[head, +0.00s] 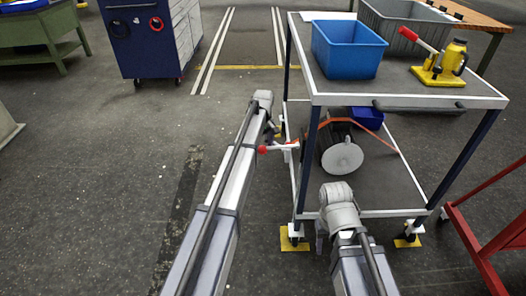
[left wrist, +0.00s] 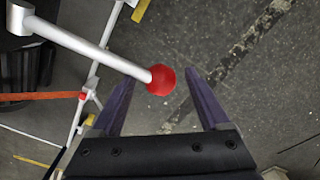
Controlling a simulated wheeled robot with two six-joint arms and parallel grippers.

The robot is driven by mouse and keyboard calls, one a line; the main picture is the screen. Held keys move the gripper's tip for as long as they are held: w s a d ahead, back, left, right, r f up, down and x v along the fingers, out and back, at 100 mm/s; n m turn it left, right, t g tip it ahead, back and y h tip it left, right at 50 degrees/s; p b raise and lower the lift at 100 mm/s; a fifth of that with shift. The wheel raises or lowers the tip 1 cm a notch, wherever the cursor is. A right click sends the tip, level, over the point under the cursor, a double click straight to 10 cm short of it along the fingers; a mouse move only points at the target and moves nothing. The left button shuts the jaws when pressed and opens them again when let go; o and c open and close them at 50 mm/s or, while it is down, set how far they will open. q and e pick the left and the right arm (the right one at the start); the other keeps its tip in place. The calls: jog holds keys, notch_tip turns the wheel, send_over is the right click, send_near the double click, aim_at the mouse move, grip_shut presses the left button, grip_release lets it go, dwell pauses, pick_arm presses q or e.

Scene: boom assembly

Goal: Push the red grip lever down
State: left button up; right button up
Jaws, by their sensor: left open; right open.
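The lever is a light grey rod with a red ball grip (head: 263,150) at its end, sticking out left from the cart's lower level in the head view. In the left wrist view the red ball grip (left wrist: 161,80) lies between the fingertips of my open left gripper (left wrist: 161,76), and its rod runs to the upper left. I cannot tell whether the fingers touch the ball. In the head view my left arm reaches up beside the lever and its fingers are hard to make out. My right gripper (head: 322,238) is low by the cart's front edge, mostly hidden by its wrist.
A cart (head: 440,205) stands on the right with a blue bin (head: 348,50) and a yellow jack (head: 440,68) with a red-tipped handle on top. A dark drum with a white disc (head: 342,158) sits on its lower shelf. A red frame (head: 490,225) stands right.

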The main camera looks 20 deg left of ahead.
pick_arm(q)
grip_shut()
dwell(0.6)
dwell(0.3)
